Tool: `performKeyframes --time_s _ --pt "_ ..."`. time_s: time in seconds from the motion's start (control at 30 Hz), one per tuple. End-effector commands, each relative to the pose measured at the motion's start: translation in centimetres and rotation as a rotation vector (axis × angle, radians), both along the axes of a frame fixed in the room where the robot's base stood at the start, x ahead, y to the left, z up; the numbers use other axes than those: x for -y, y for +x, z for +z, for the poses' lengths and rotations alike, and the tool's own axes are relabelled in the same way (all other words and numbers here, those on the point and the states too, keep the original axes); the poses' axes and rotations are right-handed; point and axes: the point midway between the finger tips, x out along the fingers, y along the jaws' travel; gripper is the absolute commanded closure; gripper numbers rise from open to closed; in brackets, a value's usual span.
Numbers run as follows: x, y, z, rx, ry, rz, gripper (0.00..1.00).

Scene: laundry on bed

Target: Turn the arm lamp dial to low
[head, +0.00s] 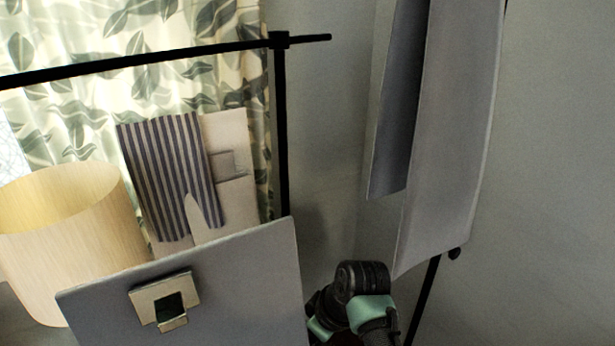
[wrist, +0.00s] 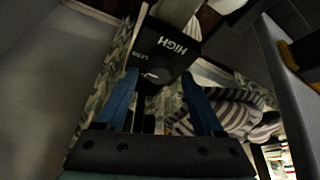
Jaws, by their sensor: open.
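In the wrist view, a black dial panel (wrist: 165,45) lies ahead, turned on its side, with HIGH in white letters and a smaller word I cannot read surely. A small pale mark or knob (wrist: 156,74) shows on its lower part; its setting is unclear. My gripper (wrist: 160,77) has two blue fingers spread apart, with the lower part of the panel showing between their tips. Nothing is held. I cannot tell whether the fingers touch the panel. In the head view my gripper is hidden, and I cannot make out the dial.
In the head view, a grey panel with a square beige fitting (head: 165,300) stands in front. A tan cylinder (head: 70,235) is at left, a striped cloth (head: 165,175) behind. A black pole frame (head: 281,130) and hanging grey panels (head: 450,130) stand near my arm.

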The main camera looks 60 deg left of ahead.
Motion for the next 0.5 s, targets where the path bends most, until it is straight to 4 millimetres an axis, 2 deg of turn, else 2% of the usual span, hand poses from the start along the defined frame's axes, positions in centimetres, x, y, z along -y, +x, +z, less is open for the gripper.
performKeyframes --time_s 0.5 --pt "3.7 1.2 9.5 0.002 0.003 0.001 0.31"
